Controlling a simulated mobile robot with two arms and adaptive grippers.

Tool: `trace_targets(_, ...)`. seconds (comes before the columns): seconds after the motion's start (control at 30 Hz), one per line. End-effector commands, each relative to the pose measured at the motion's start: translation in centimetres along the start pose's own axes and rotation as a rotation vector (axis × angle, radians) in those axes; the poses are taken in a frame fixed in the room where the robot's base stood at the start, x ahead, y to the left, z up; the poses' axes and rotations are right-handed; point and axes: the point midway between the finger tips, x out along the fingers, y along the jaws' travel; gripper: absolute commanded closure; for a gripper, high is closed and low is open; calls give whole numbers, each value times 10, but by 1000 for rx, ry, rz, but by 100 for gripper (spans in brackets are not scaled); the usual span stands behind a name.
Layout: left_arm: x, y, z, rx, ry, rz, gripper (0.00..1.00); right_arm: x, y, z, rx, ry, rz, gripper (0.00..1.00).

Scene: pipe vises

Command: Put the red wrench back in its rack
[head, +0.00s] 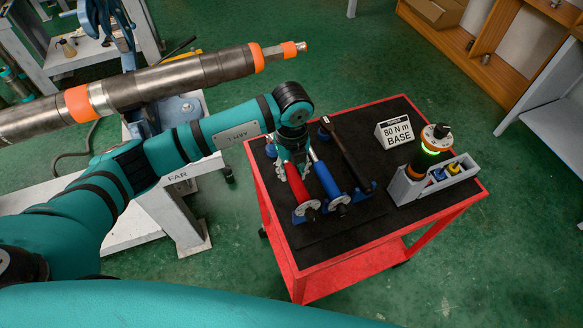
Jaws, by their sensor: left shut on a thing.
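The red wrench (297,184) is on the left of three tools above the black top of the red cart. My left gripper (291,158) comes down from above and is shut on its upper part; the wrist partly hides the fingers. The wrench's near end is at a blue rack holder (299,216). I cannot tell whether it rests in the holder or hangs just above it. My right gripper is not in view.
A blue wrench (326,181) and a black wrench (347,157) lie close on the right. A sign (394,132) reading "80 N m BASE" and a grey holder (405,188) with a black-orange device stand farther right. A large pipe (170,84) crosses at upper left.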

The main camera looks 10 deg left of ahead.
Motion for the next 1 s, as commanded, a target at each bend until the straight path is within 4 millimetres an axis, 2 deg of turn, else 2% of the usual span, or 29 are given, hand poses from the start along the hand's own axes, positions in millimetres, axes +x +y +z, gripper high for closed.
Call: trace_targets(1.0,5,-1,1,0,-1,-3,100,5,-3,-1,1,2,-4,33)
